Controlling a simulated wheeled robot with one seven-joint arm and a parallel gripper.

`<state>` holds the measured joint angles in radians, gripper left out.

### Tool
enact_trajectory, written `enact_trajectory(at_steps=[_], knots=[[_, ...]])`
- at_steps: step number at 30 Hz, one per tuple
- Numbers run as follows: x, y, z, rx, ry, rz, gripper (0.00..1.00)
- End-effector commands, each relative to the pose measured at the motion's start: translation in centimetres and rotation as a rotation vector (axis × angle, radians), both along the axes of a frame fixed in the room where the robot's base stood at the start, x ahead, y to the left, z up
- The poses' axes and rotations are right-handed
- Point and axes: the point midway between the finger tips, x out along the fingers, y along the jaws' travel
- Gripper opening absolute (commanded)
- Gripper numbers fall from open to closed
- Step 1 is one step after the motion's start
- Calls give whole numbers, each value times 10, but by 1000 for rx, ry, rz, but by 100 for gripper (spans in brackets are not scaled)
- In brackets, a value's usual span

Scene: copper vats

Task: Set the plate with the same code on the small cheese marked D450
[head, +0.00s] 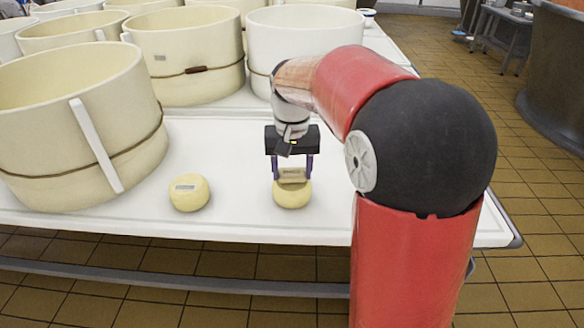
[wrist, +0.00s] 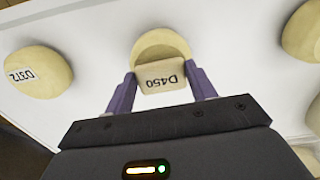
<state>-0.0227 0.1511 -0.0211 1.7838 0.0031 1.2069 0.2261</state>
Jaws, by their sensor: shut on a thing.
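My gripper (head: 292,170) has purple fingers, shut on a small cream plate. The plate (wrist: 162,77) reads D450, upside down, in the wrist view; it also shows in the head view (head: 292,174). A small round yellow cheese (head: 291,196) sits on the white table right below the plate. In the wrist view this cheese (wrist: 160,43) shows behind the plate, which covers part of it. I see no code on its visible part. I cannot tell whether the plate touches the cheese. A second small cheese (head: 189,193) with a label stands to the left; the label seems to read D372 (wrist: 20,75).
Large cream vats stand behind and left, the nearest (head: 80,130) beside the left cheese. The white table (head: 240,215) is clear between the two cheeses. Its front edge is close to them. Round cream shapes (wrist: 302,30) show at the right of the wrist view.

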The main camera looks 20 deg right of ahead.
Motion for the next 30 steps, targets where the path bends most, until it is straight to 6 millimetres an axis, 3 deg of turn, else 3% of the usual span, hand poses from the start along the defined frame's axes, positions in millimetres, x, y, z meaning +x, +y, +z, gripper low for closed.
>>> enact_trajectory(at_steps=[22, 23, 28, 30], knots=[[0, 0, -8, 0, 0, 0, 33], [0, 0, -8, 0, 0, 0, 57], [0, 0, -8, 0, 0, 0, 79], [0, 0, -8, 0, 0, 0, 81]])
